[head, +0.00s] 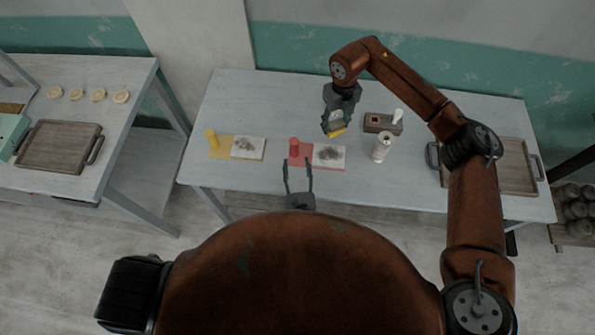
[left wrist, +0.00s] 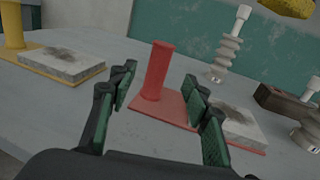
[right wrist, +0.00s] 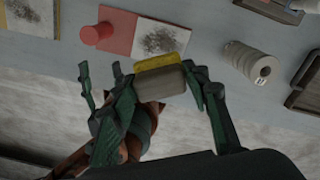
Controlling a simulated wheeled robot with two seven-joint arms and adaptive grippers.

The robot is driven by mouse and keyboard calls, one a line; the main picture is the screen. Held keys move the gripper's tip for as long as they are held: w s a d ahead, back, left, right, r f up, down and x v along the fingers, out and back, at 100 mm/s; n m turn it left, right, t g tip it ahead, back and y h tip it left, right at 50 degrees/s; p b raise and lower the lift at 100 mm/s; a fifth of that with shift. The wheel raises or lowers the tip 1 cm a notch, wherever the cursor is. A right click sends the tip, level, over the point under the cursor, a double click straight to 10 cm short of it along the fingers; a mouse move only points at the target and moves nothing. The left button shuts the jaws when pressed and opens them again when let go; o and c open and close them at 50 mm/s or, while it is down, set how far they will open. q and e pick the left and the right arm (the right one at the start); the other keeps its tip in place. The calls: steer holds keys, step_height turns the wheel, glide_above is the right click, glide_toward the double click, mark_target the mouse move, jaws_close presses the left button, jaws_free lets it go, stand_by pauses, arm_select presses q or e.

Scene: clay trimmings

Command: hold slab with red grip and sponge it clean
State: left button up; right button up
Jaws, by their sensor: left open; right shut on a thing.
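A red grip (head: 294,147) stands upright on a red base beside a pale slab (head: 329,156) with a dark smudge on top. My left gripper (head: 298,170) is open in front of the red grip; in the left wrist view the grip (left wrist: 158,70) shows between its fingers, apart from them. The slab (left wrist: 232,125) there is partly hidden behind the right finger. My right gripper (head: 337,122) is shut on a sponge (right wrist: 160,77), yellow on one side and greyish on the other, held above the table behind the slab. The smudged slab also shows in the right wrist view (right wrist: 158,39).
A yellow grip (head: 212,138) with another smudged slab (head: 248,148) stands to the left. A pale ribbed bottle (head: 382,147) and a small wooden box (head: 379,123) are to the right. A wooden tray (head: 517,167) lies at the table's right end.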

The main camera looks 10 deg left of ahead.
mark_target(294, 149)
arm_select(q)
steer(key=x, duration=0.9)
jaws_close()
stand_by(0.4)
